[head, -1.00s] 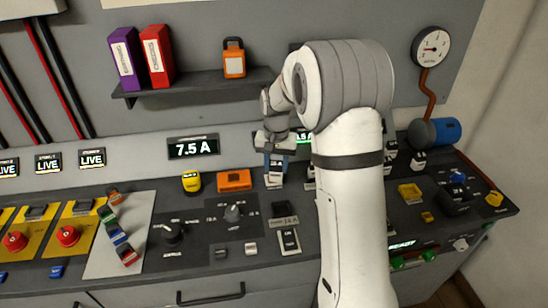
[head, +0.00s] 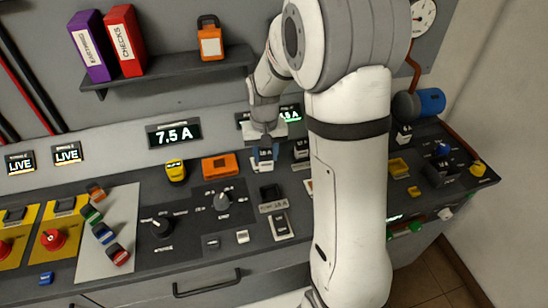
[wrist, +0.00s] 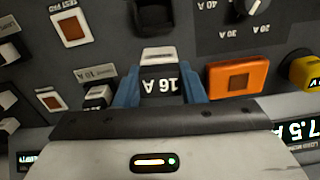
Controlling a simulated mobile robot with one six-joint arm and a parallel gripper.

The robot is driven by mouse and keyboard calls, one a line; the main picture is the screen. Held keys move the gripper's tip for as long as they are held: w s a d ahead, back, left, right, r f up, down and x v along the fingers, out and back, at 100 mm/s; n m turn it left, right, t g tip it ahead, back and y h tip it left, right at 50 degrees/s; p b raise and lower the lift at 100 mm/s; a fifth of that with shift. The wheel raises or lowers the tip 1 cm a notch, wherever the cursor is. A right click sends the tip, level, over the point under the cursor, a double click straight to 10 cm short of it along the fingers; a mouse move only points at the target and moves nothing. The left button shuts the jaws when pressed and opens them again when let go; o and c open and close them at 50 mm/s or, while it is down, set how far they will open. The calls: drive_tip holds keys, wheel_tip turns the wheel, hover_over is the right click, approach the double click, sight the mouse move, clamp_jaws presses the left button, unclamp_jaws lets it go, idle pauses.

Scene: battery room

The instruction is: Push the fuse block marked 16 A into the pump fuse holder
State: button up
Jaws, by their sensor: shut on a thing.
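The fuse block marked 16 A (wrist: 160,82) is between the blue fingers of my gripper (wrist: 158,92) in the wrist view, its label upside down. My gripper (head: 264,154) is shut on the block, and the head view shows it in the block row at the back of the bench. I cannot tell whether the block's base is clear of the bench. A dark, empty-looking fuse holder (head: 270,192) is in front of the block, with a small label plate below it. The holder also shows at the top of the wrist view (wrist: 153,14).
An orange box (head: 220,166) stands close left of my gripper, and a yellow block (head: 175,170) is farther left. Another fuse block (head: 301,150) is close on the right. A shelf (head: 150,75) with binders hangs above. A white rocker switch (head: 281,225) sits before the holder.

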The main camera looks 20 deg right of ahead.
drive_tip(key=shift+n, duration=0.6)
drive_tip(key=shift+s+f+b, duration=0.85)
drive_tip(key=shift+s+f, duration=0.3)
drive_tip(key=shift+f, duration=0.3)
drive_tip(key=shift+s+f+b, duration=0.85)
drive_tip(key=shift+s+f, duration=0.3)
drive_tip(key=shift+f, duration=0.25)
drive_tip(key=shift+f+b, duration=0.65)
drive_tip(key=o, duration=0.8)
drive_tip(key=shift+r, duration=0.15)
drive_tip(key=shift+r+p, duration=4)
drive_tip(key=shift+r, duration=1.45)
